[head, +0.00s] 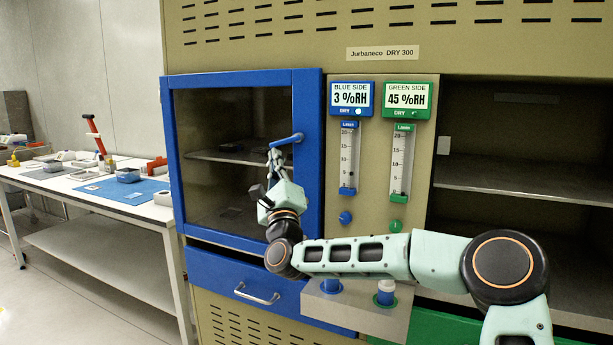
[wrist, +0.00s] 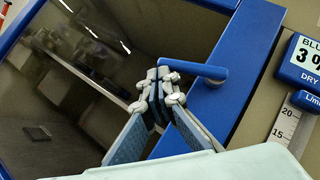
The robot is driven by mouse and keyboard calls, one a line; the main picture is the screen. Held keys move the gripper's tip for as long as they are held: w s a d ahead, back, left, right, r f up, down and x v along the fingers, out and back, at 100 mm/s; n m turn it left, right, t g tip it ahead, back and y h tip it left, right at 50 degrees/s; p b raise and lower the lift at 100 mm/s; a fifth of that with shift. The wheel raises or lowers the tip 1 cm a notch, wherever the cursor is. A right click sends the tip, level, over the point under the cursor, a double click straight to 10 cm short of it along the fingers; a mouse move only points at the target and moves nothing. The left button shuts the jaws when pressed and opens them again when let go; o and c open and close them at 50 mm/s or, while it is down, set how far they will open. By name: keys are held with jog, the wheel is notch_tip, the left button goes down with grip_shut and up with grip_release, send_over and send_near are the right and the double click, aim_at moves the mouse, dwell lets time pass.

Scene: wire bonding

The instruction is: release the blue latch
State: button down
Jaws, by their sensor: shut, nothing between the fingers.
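The blue latch (head: 287,140) is a lever handle on the right frame of the blue-framed glass door (head: 311,180). In the wrist view the latch (wrist: 195,69) points left from its pivot on the door frame (wrist: 245,65). My gripper (head: 274,152) is shut with nothing between its fingers. In the wrist view my gripper's fingertips (wrist: 158,78) are close to the free left end of the latch; I cannot tell whether they touch it. The door looks closed, with a shelf visible behind the glass.
A blue drawer (head: 225,280) lies below the door. Blue (head: 351,99) and green (head: 407,101) humidity displays are to the right. The green-side compartment (head: 520,160) stands open at far right. A white workbench (head: 60,185) with tools and a blue mat is at left.

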jog(key=shift+w+a+r+b, duration=0.2)
jog(key=shift+a+r+b, duration=0.4)
jog(key=shift+r+b, duration=0.2)
dwell(0.4)
jog(key=s+a+f+b, duration=0.2)
jog(key=s+f, duration=0.4)
jog(key=f, duration=0.5)
jog(key=shift+s+b, duration=0.35)
jog(key=shift+b, duration=0.1)
jog(key=shift+a, duration=0.1)
